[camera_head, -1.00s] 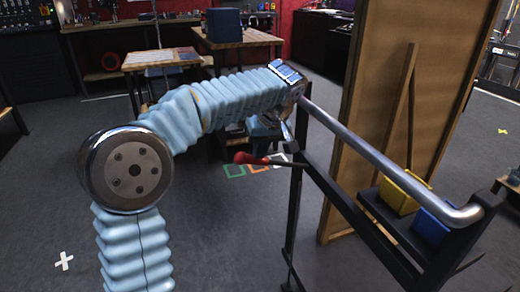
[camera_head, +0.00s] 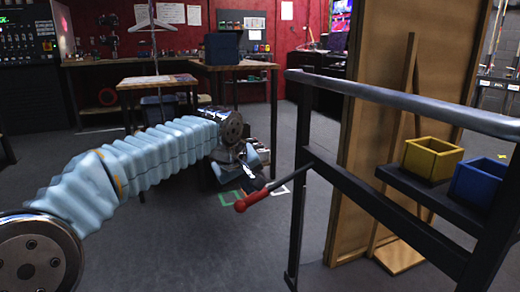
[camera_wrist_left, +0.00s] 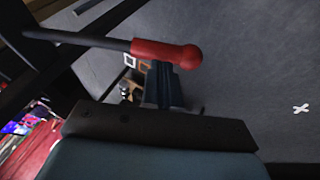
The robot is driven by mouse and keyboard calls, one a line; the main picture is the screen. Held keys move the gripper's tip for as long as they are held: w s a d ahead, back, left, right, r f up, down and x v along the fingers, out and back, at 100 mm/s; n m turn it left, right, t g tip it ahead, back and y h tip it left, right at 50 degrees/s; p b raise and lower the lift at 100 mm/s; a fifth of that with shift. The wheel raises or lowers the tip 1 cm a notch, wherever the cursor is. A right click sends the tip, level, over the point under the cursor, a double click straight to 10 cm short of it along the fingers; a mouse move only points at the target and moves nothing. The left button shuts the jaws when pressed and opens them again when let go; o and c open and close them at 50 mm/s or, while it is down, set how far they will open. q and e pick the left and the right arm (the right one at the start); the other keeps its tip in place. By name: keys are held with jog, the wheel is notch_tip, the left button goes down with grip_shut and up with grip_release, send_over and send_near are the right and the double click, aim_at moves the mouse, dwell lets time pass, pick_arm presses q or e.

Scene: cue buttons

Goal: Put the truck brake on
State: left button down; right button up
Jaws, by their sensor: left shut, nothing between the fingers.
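The brake is a dark lever with a red grip (camera_head: 255,195) on the black rail frame of the truck. It slopes down to the left from the frame's post. My left gripper (camera_head: 262,172) is at the lever, just behind and above the red grip in the head view. In the left wrist view the red grip (camera_wrist_left: 165,52) lies across just beyond my shut, empty fingers (camera_wrist_left: 163,85). I cannot tell whether they touch it. My right gripper is not in view.
The truck's rail (camera_head: 400,98) and posts stand right of my left gripper. A shelf there holds a yellow bin (camera_head: 432,160) and a blue bin (camera_head: 478,184). A wooden panel (camera_head: 375,120) stands behind. Workbenches are at the back. The floor at front centre is clear.

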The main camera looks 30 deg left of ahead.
pick_arm(q)
notch_tip(320, 180, down, 2)
jog(key=shift+w+d+f+b, duration=0.1)
jog(key=shift+b, duration=0.35)
jog(key=shift+f, duration=0.1)
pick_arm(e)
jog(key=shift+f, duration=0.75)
pick_arm(q)
jog(key=shift+d+f, duration=0.1)
jog(key=shift+f, duration=0.1)
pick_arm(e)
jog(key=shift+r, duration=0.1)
pick_arm(q)
jog(key=shift+r+p, duration=0.35)
jog(key=shift+r, duration=0.05)
jog(key=s+a+p+v, duration=0.1)
jog(key=p+v, duration=0.3)
jog(key=v, duration=0.9)
jog(key=shift+s+a+p, duration=0.2)
jog(key=shift+a+p, duration=0.15)
jog(key=shift+a, duration=0.05)
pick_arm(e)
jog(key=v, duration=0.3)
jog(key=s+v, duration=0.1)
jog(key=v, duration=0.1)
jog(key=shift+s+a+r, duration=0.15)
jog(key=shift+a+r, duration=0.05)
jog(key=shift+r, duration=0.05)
